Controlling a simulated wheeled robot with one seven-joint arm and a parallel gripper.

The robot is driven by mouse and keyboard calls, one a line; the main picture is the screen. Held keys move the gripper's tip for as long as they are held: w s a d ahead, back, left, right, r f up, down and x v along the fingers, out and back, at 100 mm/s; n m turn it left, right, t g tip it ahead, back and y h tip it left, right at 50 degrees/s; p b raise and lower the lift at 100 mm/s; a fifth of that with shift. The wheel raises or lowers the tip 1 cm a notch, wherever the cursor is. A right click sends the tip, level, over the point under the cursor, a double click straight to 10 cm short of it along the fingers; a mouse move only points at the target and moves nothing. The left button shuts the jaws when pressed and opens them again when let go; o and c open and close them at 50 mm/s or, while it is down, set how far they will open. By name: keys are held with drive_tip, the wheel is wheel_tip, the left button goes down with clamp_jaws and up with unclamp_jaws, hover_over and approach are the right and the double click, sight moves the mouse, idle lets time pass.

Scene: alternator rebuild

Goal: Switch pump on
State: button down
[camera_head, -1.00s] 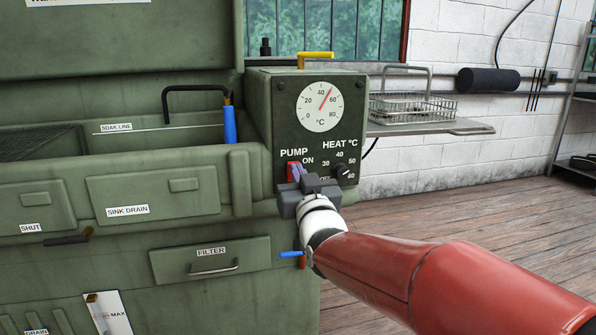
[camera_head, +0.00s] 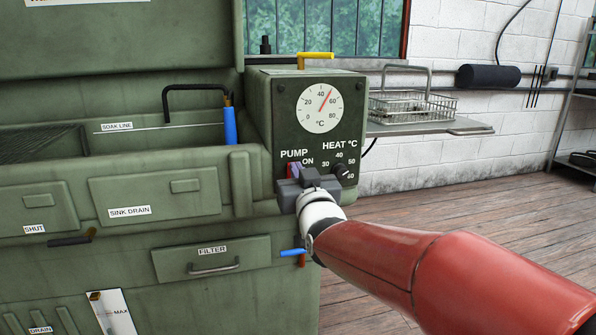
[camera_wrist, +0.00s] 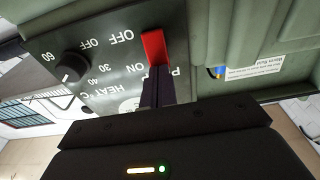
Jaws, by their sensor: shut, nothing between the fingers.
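The pump switch is a red rocker (camera_head: 289,169) on the green control box (camera_head: 262,105), below the PUMP label and beside ON. In the wrist view the red rocker (camera_wrist: 153,47) stands beside the OFF mark, and the labels appear upside down. My gripper (camera_head: 295,171) is shut with nothing held, its fingertips at the rocker. In the wrist view the fingers (camera_wrist: 158,76) overlap the rocker's end nearer ON and hide part of it. They look touching or very near; I cannot tell which, nor which way the rocker is tilted.
The heat knob (camera_head: 342,173) is close to the right of my gripper. A temperature dial (camera_head: 320,107) is above. A blue-handled brush or hose (camera_head: 230,125) stands in the sink at left. A wire basket (camera_head: 412,107) sits on a side shelf. Floor at right is clear.

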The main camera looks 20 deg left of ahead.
drive_tip(key=shift+r+h+p, duration=0.25)
drive_tip(key=shift+h+p, duration=0.05)
drive_tip(key=shift+p, duration=0.05)
drive_tip(key=p, duration=0.2)
drive_tip(key=r+g+p, duration=0.1)
drive_tip(key=p, duration=0.1)
drive_tip(key=shift+w+a+r+g+h, duration=0.1)
drive_tip(key=shift+w+r+g+h, duration=0.1)
drive_tip(key=shift+g+h, duration=0.15)
drive_tip(key=shift+w+a+g+h+p, duration=0.1)
drive_tip(key=shift+g+h+p, duration=0.15)
drive_tip(key=shift+g+p, duration=0.45)
drive_tip(key=shift+f, duration=0.3)
